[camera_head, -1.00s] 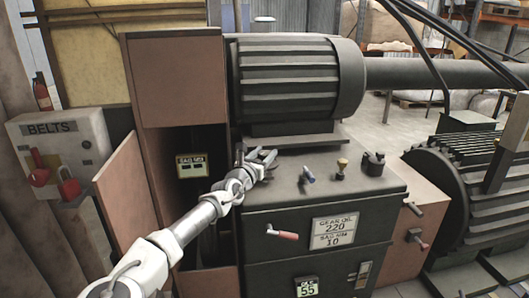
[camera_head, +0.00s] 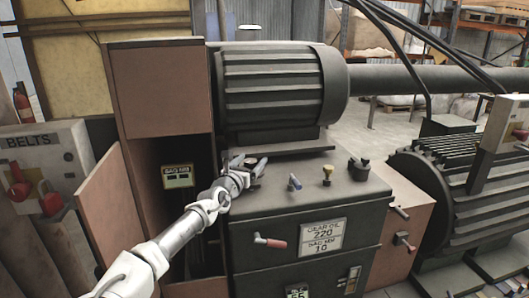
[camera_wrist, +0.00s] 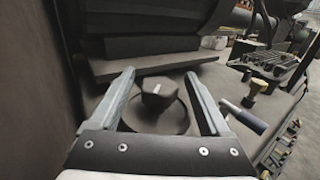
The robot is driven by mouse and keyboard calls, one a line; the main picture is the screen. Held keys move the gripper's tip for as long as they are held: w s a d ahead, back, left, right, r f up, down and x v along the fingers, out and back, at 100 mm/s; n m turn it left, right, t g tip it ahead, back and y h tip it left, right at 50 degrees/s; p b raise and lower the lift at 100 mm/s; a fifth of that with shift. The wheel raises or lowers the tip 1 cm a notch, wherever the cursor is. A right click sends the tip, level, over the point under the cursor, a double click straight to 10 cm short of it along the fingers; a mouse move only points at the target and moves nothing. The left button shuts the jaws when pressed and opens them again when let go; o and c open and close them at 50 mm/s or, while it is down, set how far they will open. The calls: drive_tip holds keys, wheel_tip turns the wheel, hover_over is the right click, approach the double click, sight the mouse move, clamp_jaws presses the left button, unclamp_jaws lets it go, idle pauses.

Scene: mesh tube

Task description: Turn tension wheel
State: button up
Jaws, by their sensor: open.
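A dark round wheel with a raised hub (camera_wrist: 158,98) lies on the machine's top face in the wrist view, between my fingers. It looks like the tension wheel, but I see no label on it. My gripper (camera_wrist: 160,76) is open, with one finger on each side of the hub and nothing clamped. I cannot tell whether a finger touches the wheel. In the head view my gripper (camera_head: 254,163) is over the left part of the machine's top, below the ribbed motor, and I cannot make out the wheel there.
The ribbed motor (camera_head: 275,85) hangs close above. An open brown cabinet door (camera_head: 115,215) and a red-handled lever (camera_head: 270,242) are nearby.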

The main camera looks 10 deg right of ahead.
sight(253, 161)
drive_tip(key=r, duration=0.1)
drive_tip(key=r+p, duration=0.1)
drive_tip(key=r, duration=0.2)
drive_tip(key=shift+s+d+r, duration=0.15)
drive_tip(key=shift+d, duration=0.15)
drive_tip(key=s+d+r+p, duration=0.2)
drive_tip(key=s+d+r, duration=0.3)
drive_tip(key=d, duration=0.4)
drive_tip(key=shift+s+d+r+p, duration=0.2)
drive_tip(key=shift+s+r+p, duration=0.15)
drive_tip(key=shift+r, duration=0.25)
drive_tip(key=shift+s+d, duration=0.1)
